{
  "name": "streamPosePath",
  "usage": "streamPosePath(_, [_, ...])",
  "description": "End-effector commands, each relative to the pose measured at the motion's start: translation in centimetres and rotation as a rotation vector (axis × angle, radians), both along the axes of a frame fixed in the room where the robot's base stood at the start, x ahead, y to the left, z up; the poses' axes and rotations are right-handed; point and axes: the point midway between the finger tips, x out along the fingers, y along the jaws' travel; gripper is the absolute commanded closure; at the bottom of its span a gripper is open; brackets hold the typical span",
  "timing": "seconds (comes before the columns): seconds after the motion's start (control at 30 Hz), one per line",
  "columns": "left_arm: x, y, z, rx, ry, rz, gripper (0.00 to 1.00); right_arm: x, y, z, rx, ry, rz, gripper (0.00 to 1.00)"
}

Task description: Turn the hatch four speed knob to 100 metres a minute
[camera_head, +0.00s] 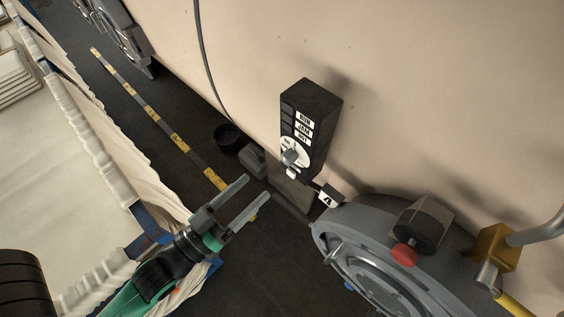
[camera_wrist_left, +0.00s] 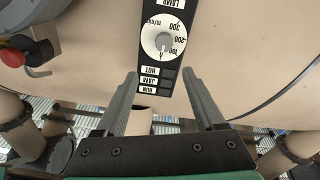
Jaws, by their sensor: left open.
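The speed knob (camera_head: 290,157) is a small grey knob on a white dial, low on a black control box (camera_head: 320,112) mounted against the beige vessel. In the left wrist view the knob (camera_wrist_left: 163,42) sits at the middle of the dial (camera_wrist_left: 152,37), which is marked 0, 100, 200 and 300 m/min. I cannot tell exactly where its pointer stands. A tag reading 4 (camera_head: 328,198) is near the box's foot. My left gripper (camera_head: 257,187) is open and empty, apart from the knob; its spread fingers (camera_wrist_left: 160,74) point toward the box. My right gripper is not in view.
A round grey hatch (camera_head: 345,225) with a black-and-red handle (camera_head: 405,254) stands right of the box. A yellow fitting (camera_head: 494,243) is farther right. Pale fabric (camera_head: 75,180) lies on the left. Dark floor with a yellow-black strip (camera_head: 150,118) lies between.

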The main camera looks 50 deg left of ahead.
Motion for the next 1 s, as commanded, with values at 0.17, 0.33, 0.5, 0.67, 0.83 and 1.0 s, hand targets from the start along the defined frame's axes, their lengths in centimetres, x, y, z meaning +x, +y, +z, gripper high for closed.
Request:
streamPosePath(0.17, [-1.0, 0.2, -1.6, -0.004, 0.048, 0.01, 0.29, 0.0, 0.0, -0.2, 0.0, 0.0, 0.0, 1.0])
streamPosePath(0.33, [-0.2, 0.3, -1.6, -0.005, 0.043, 0.011, 0.29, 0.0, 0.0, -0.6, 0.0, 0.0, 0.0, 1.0])
streamPosePath(0.5, [2.3, 0.6, -1.6, -0.004, 0.038, 0.01, 0.29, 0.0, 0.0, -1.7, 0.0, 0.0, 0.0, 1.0])
streamPosePath(0.67, [5.2, 1.0, -1.8, -0.003, 0.036, 0.009, 0.29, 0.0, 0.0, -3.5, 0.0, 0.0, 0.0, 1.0])
streamPosePath(0.83, [8.6, 1.4, -1.3, -0.004, 0.045, 0.01, 0.29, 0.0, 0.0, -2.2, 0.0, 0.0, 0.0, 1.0])
streamPosePath(1.0, [10.3, 1.7, -1.4, -0.003, 0.046, 0.009, 0.29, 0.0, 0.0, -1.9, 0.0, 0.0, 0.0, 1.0])
